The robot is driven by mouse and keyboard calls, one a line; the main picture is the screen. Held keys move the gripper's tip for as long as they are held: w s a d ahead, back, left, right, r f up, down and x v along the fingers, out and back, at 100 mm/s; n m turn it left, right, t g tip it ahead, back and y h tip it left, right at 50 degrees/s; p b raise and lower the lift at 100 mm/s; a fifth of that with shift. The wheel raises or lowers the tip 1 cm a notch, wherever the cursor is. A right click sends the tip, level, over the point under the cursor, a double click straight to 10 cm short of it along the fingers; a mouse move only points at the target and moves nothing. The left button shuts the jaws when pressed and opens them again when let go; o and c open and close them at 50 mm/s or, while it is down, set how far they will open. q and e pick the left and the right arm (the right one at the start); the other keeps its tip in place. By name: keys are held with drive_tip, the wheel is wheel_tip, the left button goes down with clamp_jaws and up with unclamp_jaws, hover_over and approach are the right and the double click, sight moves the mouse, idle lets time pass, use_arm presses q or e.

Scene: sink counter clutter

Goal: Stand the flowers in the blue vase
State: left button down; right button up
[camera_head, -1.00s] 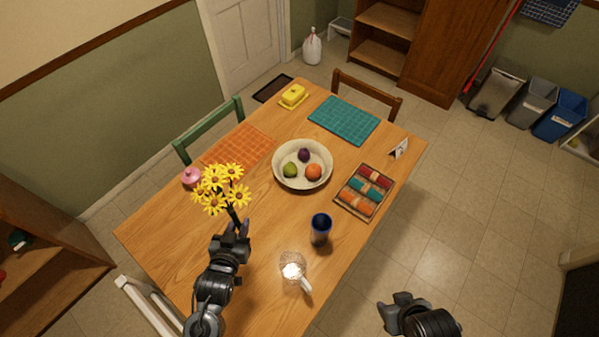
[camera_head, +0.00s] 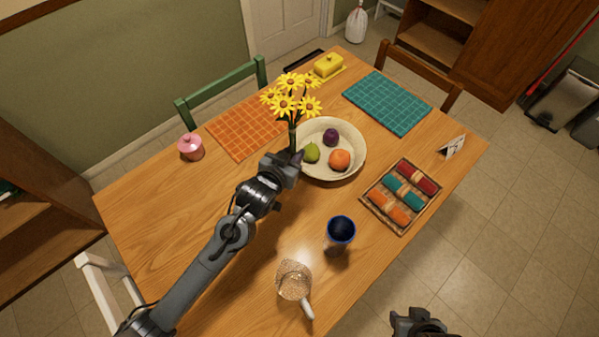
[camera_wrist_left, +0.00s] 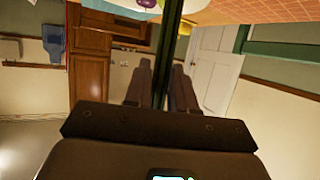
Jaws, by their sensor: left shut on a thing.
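The yellow flowers (camera_head: 291,95) stand upright in my left gripper (camera_head: 297,158), which is shut on their dark green stems. The stems also show between the fingers in the left wrist view (camera_wrist_left: 168,55). The blooms are above the table, in front of the orange placemat and the bowl's left edge in the head view. The blue vase (camera_head: 340,232) stands upright on the table, to the right of and nearer than the left gripper, with its dark opening facing up. My right gripper (camera_head: 418,318) is at the bottom edge, off the table; its fingers are partly cut off.
A cream bowl (camera_head: 351,133) with fruit sits right beside the left gripper. A tray of rolled napkins (camera_head: 369,207) lies right of the vase. A pink jar (camera_head: 190,147) is at left. The table's left front is clear.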

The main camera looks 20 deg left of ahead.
use_arm(q)
wheel_tip(320, 180, down, 6)
drive_tip(key=shift+w+r+b, duration=0.1)
drive_tip(key=shift+r+b, duration=0.05)
drive_tip(key=shift+b, duration=0.15)
drive_tip(key=shift+f, duration=1.7)
drive_tip(key=c, duration=0.9)
unclamp_jaws()
drive_tip(key=shift+f, duration=0.15)
drive_tip(key=shift+c, duration=0.2)
